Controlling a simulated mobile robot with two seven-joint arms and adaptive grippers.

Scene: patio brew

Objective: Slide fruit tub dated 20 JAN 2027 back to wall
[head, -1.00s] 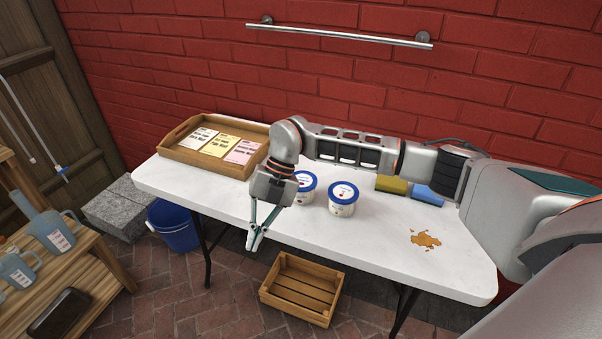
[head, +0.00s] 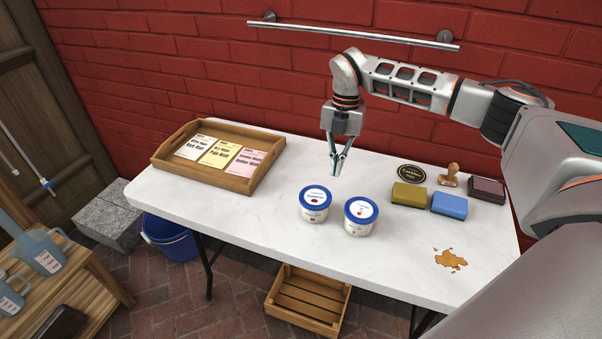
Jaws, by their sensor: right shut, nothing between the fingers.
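Two white fruit tubs with blue-rimmed lids stand upright side by side near the middle of the white table (head: 270,240). The left tub (head: 314,205) and the right tub (head: 360,216) have a small gap between them. Dates on them are too small to read, so I cannot tell which is dated 20 JAN 2027. My right gripper (head: 336,174) is shut and empty, pointing down above the table behind the two tubs, apart from both. The red brick wall (head: 200,60) runs along the table's back. My left gripper is not in view.
A wooden tray (head: 220,157) with several cards sits at the back left. A brown spill (head: 450,259) lies near the front right. A metal rail (head: 350,32) is on the wall.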

